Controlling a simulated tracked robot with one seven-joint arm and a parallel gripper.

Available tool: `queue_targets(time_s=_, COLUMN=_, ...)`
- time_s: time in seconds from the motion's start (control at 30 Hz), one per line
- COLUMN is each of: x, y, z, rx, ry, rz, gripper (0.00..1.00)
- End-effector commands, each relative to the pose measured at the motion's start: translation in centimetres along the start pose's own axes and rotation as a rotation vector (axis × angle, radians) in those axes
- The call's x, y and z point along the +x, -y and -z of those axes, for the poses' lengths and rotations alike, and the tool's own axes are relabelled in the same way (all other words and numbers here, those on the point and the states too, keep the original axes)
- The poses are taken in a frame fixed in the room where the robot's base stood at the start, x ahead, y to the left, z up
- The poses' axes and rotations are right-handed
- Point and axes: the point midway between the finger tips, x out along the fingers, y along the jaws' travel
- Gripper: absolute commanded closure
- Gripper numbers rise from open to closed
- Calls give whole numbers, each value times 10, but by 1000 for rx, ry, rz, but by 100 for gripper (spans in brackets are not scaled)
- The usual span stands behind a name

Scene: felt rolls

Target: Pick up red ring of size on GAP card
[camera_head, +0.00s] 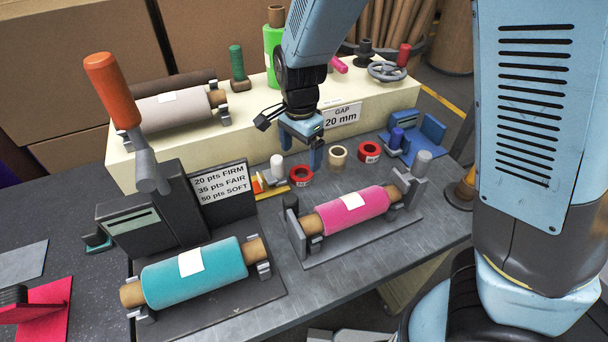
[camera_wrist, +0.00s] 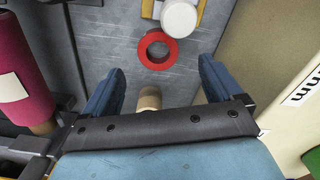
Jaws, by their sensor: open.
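The GAP card (camera_head: 341,117) reads "20 mm" and stands on the front of the cream block. Two red rings with small white labels lie on the grey bench: a left one (camera_head: 300,175) and a right one (camera_head: 369,152). I cannot read their labels reliably. A tan ring (camera_head: 338,156) sits between them. My gripper (camera_head: 302,150) is open and empty, pointing down above the bench near the left red ring. In the wrist view a red ring (camera_wrist: 143,50) lies just beyond my fingertips (camera_wrist: 160,76), and a tan piece (camera_wrist: 149,100) shows between the fingers.
A white-topped knob (camera_head: 277,163) stands close beside the left red ring. A pink roll (camera_head: 345,212) on its stand is in front, a teal roll (camera_head: 200,275) at front left. A blue stand (camera_head: 425,137) is at right. The cream block (camera_head: 400,96) rises behind the rings.

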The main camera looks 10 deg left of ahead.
Motion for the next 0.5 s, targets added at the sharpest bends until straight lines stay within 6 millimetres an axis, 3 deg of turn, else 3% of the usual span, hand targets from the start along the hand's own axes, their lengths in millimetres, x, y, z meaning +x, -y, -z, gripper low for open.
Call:
queue_targets(time_s=0.27, x=15, y=-1, z=0, rx=1, ry=-1, rz=-2, gripper=7)
queue_targets(time_s=0.5, x=45, y=-2, z=0, rx=1, ry=-1, rz=-3, gripper=7)
